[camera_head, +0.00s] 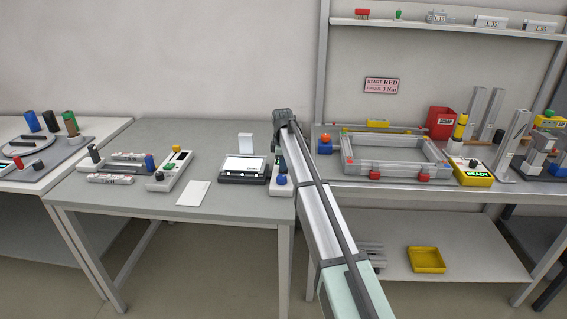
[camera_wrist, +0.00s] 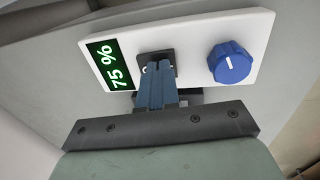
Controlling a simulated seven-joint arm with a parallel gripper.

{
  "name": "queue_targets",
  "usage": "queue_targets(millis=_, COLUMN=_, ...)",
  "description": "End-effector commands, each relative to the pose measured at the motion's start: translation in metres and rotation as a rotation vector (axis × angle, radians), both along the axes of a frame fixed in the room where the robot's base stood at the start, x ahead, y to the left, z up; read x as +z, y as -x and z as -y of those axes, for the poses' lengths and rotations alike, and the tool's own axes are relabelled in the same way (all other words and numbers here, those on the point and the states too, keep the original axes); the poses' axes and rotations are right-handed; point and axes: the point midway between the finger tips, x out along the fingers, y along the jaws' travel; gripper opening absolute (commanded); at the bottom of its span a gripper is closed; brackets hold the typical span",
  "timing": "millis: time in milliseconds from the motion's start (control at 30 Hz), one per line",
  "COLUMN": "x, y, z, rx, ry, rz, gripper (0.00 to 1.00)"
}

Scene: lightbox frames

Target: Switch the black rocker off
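The black rocker (camera_wrist: 156,61) is set in a white control box (camera_wrist: 196,36), between a green "75 %" display (camera_wrist: 109,65) and a blue ribbed knob (camera_wrist: 231,63). My gripper (camera_wrist: 157,72) has its two blue-grey fingers together, with nothing seen between them. Their tips overlap the rocker's lower part in the wrist view, and I cannot tell if they touch it. They hide part of the rocker, so its position is unclear. In the head view the control box (camera_head: 280,187) stands at the bench's right edge, and my arm covers part of it.
A black-framed device with a lit white panel (camera_head: 244,164) stands just left of the control box. A frame fixture (camera_head: 392,157) stands on the right bench.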

Motion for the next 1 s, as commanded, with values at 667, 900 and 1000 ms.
queue_targets(millis=667, x=0.044, y=0.006, z=-0.001, rx=0.001, ry=-0.001, rz=0.003, gripper=0.00)
queue_targets(millis=900, x=0.091, y=0.012, z=-0.001, rx=0.001, ry=-0.001, rz=0.003, gripper=0.00)
queue_targets(millis=1000, x=0.108, y=0.014, z=-0.001, rx=0.001, ry=-0.001, rz=0.003, gripper=0.00)
